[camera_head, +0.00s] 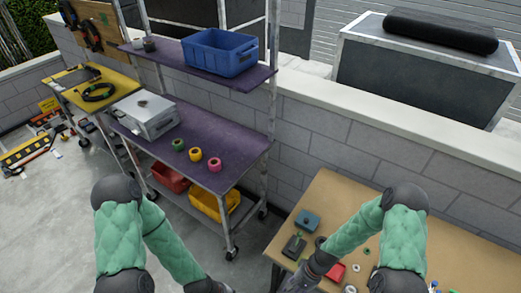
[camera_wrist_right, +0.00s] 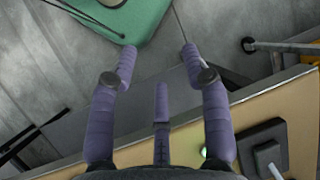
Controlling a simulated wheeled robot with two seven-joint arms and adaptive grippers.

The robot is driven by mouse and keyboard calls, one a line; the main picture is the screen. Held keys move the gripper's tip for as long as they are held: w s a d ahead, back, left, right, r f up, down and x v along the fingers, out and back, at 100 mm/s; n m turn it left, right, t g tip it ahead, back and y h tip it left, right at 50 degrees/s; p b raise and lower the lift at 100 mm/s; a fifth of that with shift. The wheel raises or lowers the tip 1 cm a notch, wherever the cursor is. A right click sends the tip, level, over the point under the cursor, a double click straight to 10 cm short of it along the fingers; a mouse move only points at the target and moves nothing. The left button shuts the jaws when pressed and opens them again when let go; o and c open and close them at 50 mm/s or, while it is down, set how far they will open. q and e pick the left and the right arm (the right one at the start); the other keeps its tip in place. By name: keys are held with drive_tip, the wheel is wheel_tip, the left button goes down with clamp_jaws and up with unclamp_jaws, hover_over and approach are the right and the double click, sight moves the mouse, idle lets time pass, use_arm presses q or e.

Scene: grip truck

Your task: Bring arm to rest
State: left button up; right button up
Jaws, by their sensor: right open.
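My right arm reaches down to the left edge of the wooden table (camera_head: 330,196) in the head view. My right gripper (camera_head: 298,281) is partly cut off by the bottom edge there. In the right wrist view my right gripper (camera_wrist_right: 158,52) shows spread purple fingers with nothing between them. It is over the grey floor, just off the table edge (camera_wrist_right: 180,125). My left arm comes in from the left and bends down to the bottom edge of the head view. Its gripper is out of the frame.
The wooden table holds a blue item (camera_head: 307,221), a dark device (camera_head: 294,246), a red item (camera_head: 335,272) and small parts. A purple shelf cart (camera_head: 228,150) with tape rolls and a blue crate (camera_head: 221,52) stands behind. The floor at left is mostly clear.

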drive_tip(key=s+r+n+t, duration=0.2)
drive_tip(key=s+t, duration=0.1)
drive_tip(key=s, duration=0.3)
drive_tip(key=d+f+b+x, duration=0.1)
drive_tip(key=d+b+x, duration=0.1)
drive_tip(key=b+x, duration=1)
drive_tip(key=shift+w+n+h+b, duration=0.4)
drive_tip(key=shift+b, duration=0.6)
drive_tip(key=shift+d+f, duration=0.1)
drive_tip(key=shift+d, duration=0.05)
drive_tip(key=shift+c, duration=0.9)
drive_tip(key=shift+d, duration=0.15)
